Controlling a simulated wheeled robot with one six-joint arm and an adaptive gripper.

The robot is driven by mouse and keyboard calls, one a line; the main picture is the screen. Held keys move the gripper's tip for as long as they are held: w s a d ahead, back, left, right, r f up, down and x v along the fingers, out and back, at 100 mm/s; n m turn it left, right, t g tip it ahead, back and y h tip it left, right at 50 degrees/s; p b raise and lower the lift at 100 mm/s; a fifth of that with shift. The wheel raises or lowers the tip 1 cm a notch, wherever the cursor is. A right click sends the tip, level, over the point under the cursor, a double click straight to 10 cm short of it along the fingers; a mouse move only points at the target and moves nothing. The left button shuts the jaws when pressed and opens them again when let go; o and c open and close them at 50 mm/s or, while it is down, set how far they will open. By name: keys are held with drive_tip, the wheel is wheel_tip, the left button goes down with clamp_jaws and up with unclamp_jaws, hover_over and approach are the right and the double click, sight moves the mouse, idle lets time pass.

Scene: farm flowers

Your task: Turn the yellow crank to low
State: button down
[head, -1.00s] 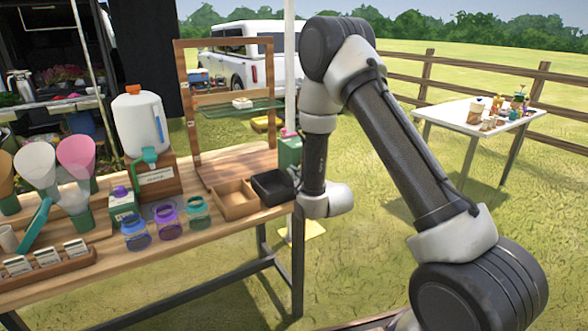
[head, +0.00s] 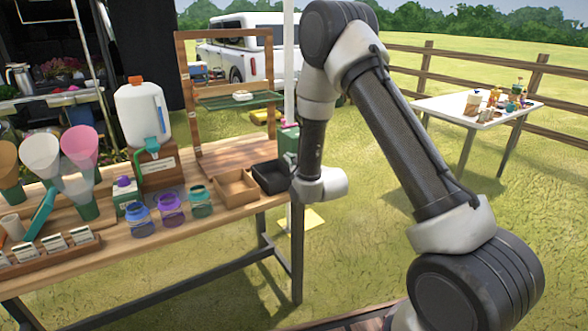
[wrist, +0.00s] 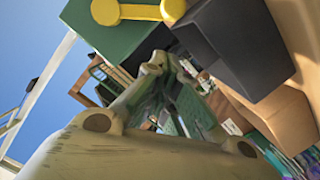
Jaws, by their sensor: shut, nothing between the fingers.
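The yellow crank (wrist: 138,11) shows at the top edge of the wrist view, a bar with round ends on the face of a green box (wrist: 100,38). My gripper (wrist: 156,66) is shut and empty, its fingertips below the crank in the picture and apart from it. In the head view the green box (head: 288,140) stands at the table's right end, partly behind my arm. The crank and my gripper are hidden there. I cannot read any low marking.
A black tray (head: 270,187) and a brown tray (head: 236,198) lie beside the green box on the wooden table (head: 150,258). Several jars, a white jug (head: 140,112) and a wooden frame (head: 183,110) stand further left. Open grass lies to the right.

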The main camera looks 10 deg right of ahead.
drive_tip(key=s+d+r+m, duration=0.2)
drive_tip(key=s+d+r, duration=0.2)
drive_tip(key=s, duration=0.5)
drive_tip(key=shift+y, duration=0.3)
drive_tip(key=shift+w+a+f, duration=0.2)
drive_tip(key=shift+w+f, duration=0.75)
drive_tip(key=shift+w, duration=0.7)
drive_tip(key=shift+w+a+f, duration=0.25)
drive_tip(key=shift+w+f, duration=0.65)
drive_tip(key=shift+w, duration=0.75)
drive_tip(key=shift+w+a+f, duration=0.2)
drive_tip(key=shift+w+f, duration=0.75)
drive_tip(key=shift+w, duration=0.7)
